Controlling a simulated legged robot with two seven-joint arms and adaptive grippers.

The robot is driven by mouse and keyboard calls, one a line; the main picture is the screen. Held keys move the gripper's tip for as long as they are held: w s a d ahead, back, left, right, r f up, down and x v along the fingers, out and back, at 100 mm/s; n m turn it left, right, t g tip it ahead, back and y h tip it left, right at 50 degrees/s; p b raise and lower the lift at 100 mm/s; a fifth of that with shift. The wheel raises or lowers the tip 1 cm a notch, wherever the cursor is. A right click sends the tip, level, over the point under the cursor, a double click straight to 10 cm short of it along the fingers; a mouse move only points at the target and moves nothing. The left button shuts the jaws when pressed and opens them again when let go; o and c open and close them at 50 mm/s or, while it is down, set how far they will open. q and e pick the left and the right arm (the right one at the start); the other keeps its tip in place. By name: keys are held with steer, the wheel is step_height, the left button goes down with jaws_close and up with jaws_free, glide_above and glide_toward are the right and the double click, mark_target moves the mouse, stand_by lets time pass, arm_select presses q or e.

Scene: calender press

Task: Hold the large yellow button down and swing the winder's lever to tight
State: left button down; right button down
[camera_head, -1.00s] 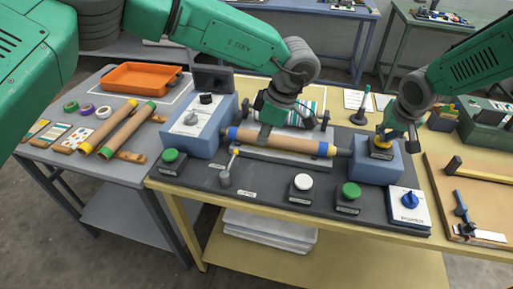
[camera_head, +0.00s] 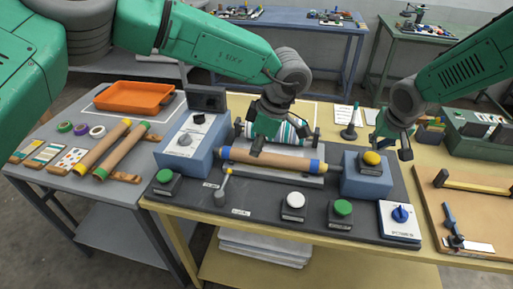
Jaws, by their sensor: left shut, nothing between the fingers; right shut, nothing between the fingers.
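The large yellow button (camera_head: 371,158) sits on the blue block at the right end of the dark panel, with nothing on it. My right gripper (camera_head: 393,152) is shut and empty, just right of the button and apart from it. The winder's small grey lever (camera_head: 225,183) stands on the panel's front, its pale tip leaning up and slightly right. Small label plates lie near it, too small to read. My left gripper (camera_head: 258,148) is shut and empty over the winder, in front of the striped roll (camera_head: 285,132) and at the brown tube (camera_head: 285,160); contact cannot be told.
Green buttons (camera_head: 167,181) and (camera_head: 342,212), a white button (camera_head: 293,203) and a blue power knob (camera_head: 400,215) line the panel. A blue box with a dial (camera_head: 187,140) stands left. An orange tray (camera_head: 134,96) and tubes lie on the grey table.

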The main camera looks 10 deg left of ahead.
steer(key=shift+r+p, duration=1.55)
steer(key=shift+r, duration=0.7)
steer(key=shift+w+f, duration=0.1)
